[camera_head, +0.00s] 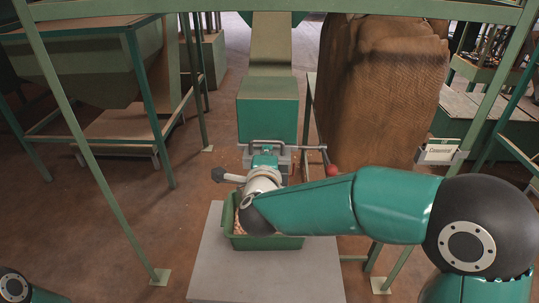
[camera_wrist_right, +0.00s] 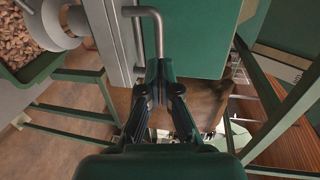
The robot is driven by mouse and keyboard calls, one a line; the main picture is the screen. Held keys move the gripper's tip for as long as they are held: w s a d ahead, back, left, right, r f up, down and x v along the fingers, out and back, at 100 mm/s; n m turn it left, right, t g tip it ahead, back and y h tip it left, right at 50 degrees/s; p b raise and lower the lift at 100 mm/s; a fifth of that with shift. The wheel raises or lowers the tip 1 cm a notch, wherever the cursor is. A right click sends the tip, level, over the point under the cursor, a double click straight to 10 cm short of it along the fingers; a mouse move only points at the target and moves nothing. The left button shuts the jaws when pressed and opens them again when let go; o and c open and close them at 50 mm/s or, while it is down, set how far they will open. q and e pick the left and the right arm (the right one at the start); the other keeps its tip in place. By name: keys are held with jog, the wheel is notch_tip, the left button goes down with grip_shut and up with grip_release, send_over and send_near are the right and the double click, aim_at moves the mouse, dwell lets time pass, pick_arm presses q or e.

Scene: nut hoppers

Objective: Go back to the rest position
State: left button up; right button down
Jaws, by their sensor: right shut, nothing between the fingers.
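My right arm reaches in from the right in the head view, over the front of the hopper outlet. My right gripper (camera_head: 265,158) is at the metal handle bar (camera_head: 298,147) below the green chute box. In the right wrist view the gripper (camera_wrist_right: 164,70) has its fingertips together with nothing between them. They overlap the lower end of the bent metal bar (camera_wrist_right: 159,32) there; I cannot tell whether they touch it. Only a piece of my left arm shows in the bottom left corner of the head view; its gripper is out of view.
A green bin (camera_head: 268,243) holding nuts stands on a grey table (camera_head: 265,284) under my right wrist. The lever has a red knob (camera_head: 332,170). Green frame posts (camera_head: 105,185) stand on both sides. A large brown sack (camera_head: 383,85) is behind. Open floor lies to the left.

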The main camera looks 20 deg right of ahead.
jog(key=b+v, duration=0.1)
jog(key=v, duration=0.9)
jog(key=w+d+f+g+h+p, duration=0.2)
jog(key=d+f+g+p, duration=0.15)
jog(key=d+f, duration=0.65)
jog(key=s+d+f+n+g+y+p, duration=0.1)
jog(key=s+f+n+g, duration=0.15)
jog(key=f, duration=0.65)
jog(key=s+d+f+n+g+y+p, duration=0.1)
jog(key=s+d+f+n+y, duration=0.15)
jog(key=f, duration=0.65)
jog(key=s+a+f+n+g+y, duration=0.3)
jog(key=s+a+f+n, duration=0.15)
jog(key=s+f, duration=0.35)
jog(key=s+a+f+n+g+y, duration=0.1)
jog(key=s+a+n+g+y, duration=0.1)
jog(key=s+a+n, duration=0.2)
jog(key=s+a+f+n+g+y, duration=0.2)
jog(key=s+a+n, duration=0.2)
jog(key=s, duration=0.3)
jog(key=shift+f+n+g, duration=0.3)
jog(key=shift+n, duration=0.55)
jog(key=shift+a, duration=0.1)
